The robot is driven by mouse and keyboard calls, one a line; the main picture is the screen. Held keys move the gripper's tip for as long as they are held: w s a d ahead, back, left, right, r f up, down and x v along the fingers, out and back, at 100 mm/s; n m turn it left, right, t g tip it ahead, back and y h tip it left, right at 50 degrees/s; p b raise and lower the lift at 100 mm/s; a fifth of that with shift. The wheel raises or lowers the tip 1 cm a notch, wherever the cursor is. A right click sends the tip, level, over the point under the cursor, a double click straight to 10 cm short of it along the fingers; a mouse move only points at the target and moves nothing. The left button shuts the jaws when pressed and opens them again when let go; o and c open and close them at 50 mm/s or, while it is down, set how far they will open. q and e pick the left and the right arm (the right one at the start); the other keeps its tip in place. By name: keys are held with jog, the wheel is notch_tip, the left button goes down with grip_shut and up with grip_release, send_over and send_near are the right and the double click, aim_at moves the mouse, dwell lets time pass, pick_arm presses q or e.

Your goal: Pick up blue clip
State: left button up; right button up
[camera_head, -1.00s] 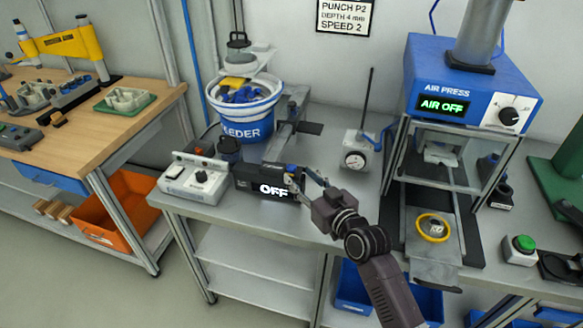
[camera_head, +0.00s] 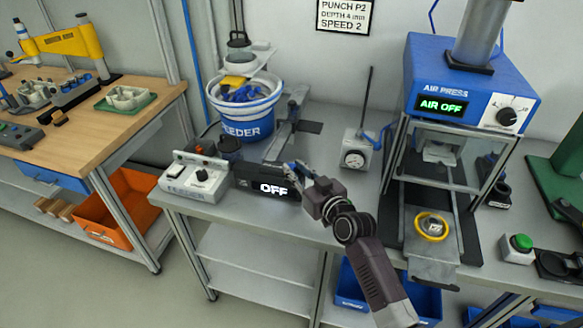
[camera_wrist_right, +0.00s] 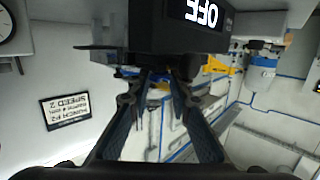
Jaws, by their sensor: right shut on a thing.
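My right gripper (camera_head: 294,174) is at the right end of the black box with the OFF display (camera_head: 262,183). In the right wrist view its fingers (camera_wrist_right: 163,82) come together just under the box (camera_wrist_right: 180,35). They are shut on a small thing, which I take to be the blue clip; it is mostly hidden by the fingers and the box. A bit of blue shows at the fingertips in the head view. More blue clips (camera_head: 243,95) lie in the white-and-blue feeder bowl (camera_head: 250,124). My left gripper is not in view.
A grey control box (camera_head: 193,178) stands left of the black box. The blue air press (camera_head: 470,85), reading AIR OFF, stands to the right. Bare bench lies between gauge and black box.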

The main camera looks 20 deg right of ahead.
notch_tip(320, 180, up, 20)
jog(key=s+a+f+n+g+y, duration=0.15)
jog(key=s+f+n+y, duration=0.3)
jog(key=s+f, duration=0.55)
jog(key=s+n+g+y, duration=0.4)
jog(key=s+g+y, duration=0.1)
jog(key=s, duration=1.1)
jog(key=shift+a+f+y, duration=0.35)
jog(key=shift+f, duration=0.05)
jog(key=shift+r, duration=0.1)
